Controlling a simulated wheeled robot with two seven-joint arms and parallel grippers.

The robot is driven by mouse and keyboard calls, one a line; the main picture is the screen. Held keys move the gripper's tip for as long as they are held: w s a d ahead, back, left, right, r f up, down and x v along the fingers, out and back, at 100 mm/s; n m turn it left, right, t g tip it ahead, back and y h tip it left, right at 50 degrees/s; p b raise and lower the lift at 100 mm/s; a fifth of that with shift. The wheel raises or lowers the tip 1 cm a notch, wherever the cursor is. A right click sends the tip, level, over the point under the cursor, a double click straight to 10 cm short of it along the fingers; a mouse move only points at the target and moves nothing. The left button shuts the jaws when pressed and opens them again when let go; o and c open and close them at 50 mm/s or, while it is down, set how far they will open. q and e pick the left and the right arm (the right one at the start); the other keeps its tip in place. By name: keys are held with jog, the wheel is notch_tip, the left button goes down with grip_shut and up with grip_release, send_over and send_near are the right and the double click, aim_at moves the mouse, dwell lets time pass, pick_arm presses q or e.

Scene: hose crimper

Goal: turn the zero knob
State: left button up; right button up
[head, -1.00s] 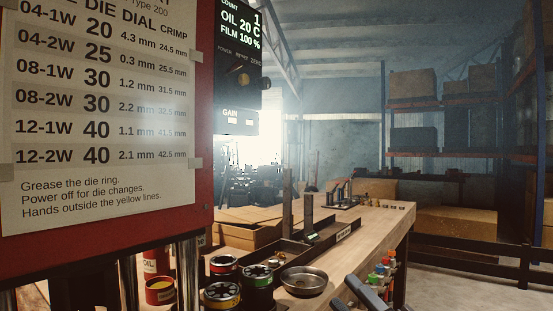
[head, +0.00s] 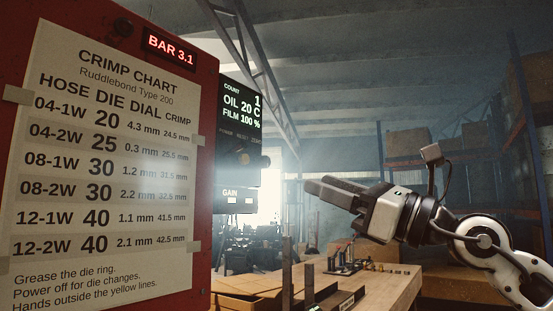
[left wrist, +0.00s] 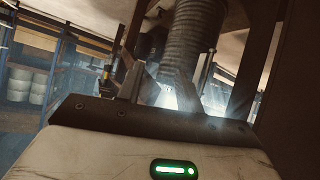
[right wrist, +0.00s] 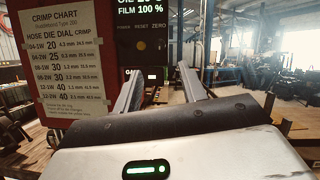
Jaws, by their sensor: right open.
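The zero knob (head: 265,161) is a small dark knob at the right edge of the black control panel, below the faint ZERO label. A brass-coloured knob (head: 244,158) sits left of it, below RESET. In the right wrist view the ZERO label (right wrist: 159,25) is ahead, but the knob below it is too dark to make out. My right gripper (head: 308,187) is open and empty, pointing left towards the panel, apart from the knob. In the right wrist view its fingers (right wrist: 161,68) are spread. My left gripper (left wrist: 176,62) appears open, with a ribbed hose beyond its fingers.
The red machine cabinet with the crimp chart (head: 105,150) fills the left of the head view. A GAIN panel (head: 238,199) is under the knobs. The wooden workbench (head: 385,290) is below my right arm. Shelves (head: 410,150) stand far behind.

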aim_at(268, 164)
jog(key=p+x, duration=0.3)
jog(key=x, duration=0.7)
jog(key=shift+a, duration=0.1)
grip_shut()
